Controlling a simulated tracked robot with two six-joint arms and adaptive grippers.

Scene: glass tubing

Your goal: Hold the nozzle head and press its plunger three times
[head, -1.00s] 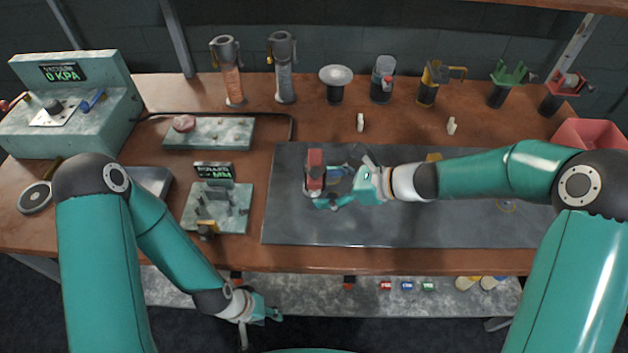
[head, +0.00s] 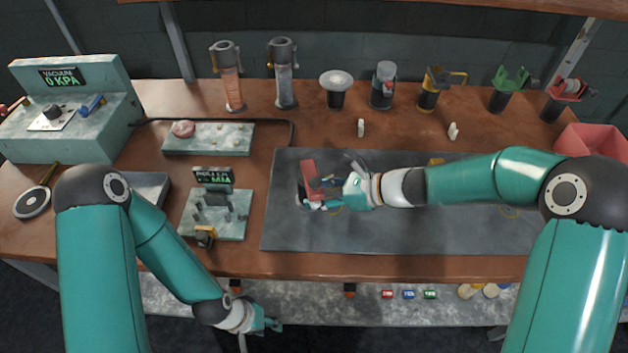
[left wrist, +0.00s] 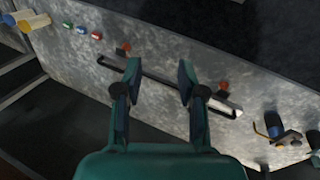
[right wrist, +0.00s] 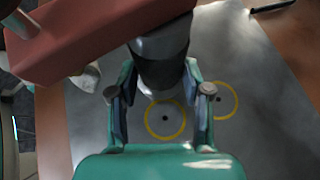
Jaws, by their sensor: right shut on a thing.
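The nozzle head has a red block-shaped top (head: 310,176) and a dark round body (right wrist: 160,52). It is over the left part of the dark grey mat (head: 400,228), seen in the head view. My right gripper (right wrist: 160,88) is shut on the dark body, one finger on each side; the red top juts to the left in the right wrist view. The fingers partly hide the body in the head view. I cannot make out the plunger clearly. My left gripper (left wrist: 159,78) is open and empty, low in front of the bench, far from the nozzle head.
Several tools in holders, such as a white dish (head: 336,78), stand along the back of the bench. A gauge block (head: 214,212) sits left of the mat and a pink bin (head: 592,140) at the far right. A shelf with a bar handle (left wrist: 165,80) faces my left gripper.

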